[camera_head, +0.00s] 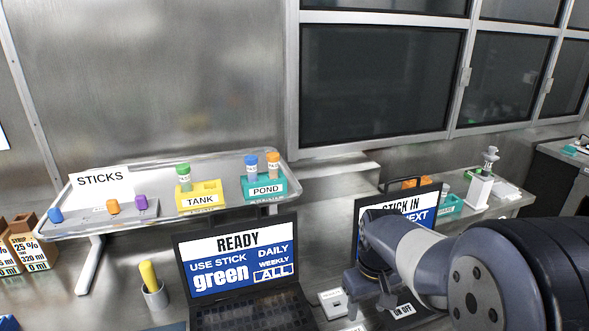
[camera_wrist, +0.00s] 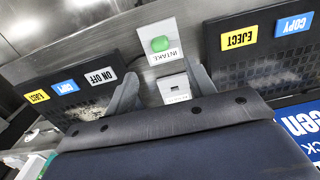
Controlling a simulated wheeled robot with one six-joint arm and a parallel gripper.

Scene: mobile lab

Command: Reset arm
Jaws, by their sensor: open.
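My gripper (camera_head: 372,288) hangs at the lower right in the head view, in front of the right laptop. In the wrist view its two fingers (camera_wrist: 161,90) are spread apart with nothing held between them. Past the fingertips, a green rounded piece (camera_wrist: 159,44) sits on a white plate marked INTAKE (camera_wrist: 162,56). A second white plate with a small slot (camera_wrist: 173,86) lies nearer, partly between the fingers. My arm covers part of the right laptop in the head view.
The left laptop (camera_head: 237,262) reads READY, USE STICK green. The right laptop's screen (camera_head: 425,206) is partly hidden. A metal tray (camera_head: 240,165) behind bears a yellow TANK holder (camera_head: 200,201), a teal POND holder (camera_head: 266,190) and blue, orange and purple sticks. A cup (camera_head: 154,297) stands left.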

